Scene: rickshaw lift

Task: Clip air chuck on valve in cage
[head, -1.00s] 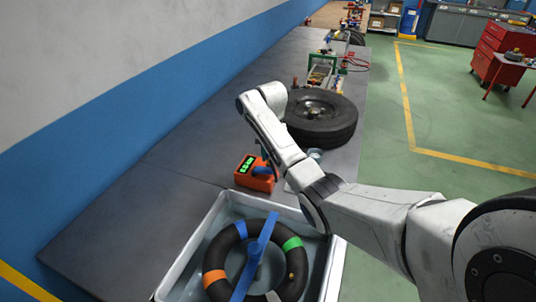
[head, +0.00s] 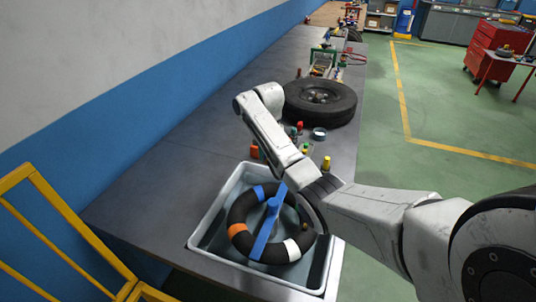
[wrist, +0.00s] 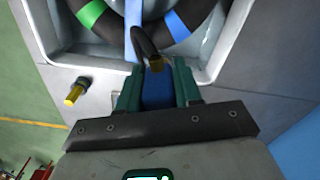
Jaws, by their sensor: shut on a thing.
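My gripper (wrist: 157,92) has its green fingers shut on a blue piece (wrist: 157,90), which I take to be the air chuck. I cannot tell whether the two are joined. In the head view my arm hides the gripper. A black inner tube (head: 240,214) with blue, orange and white bands lies in a grey-white tray (head: 212,212), with a blue bar (head: 268,225) across it. The tube also shows in the wrist view (wrist: 110,28). Yellow bars (head: 62,208), possibly the cage, stand at the left.
A black tyre (head: 320,100) lies farther along the bench. A red cabinet (head: 494,48) stands on the green floor at right. The bench at left is bare.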

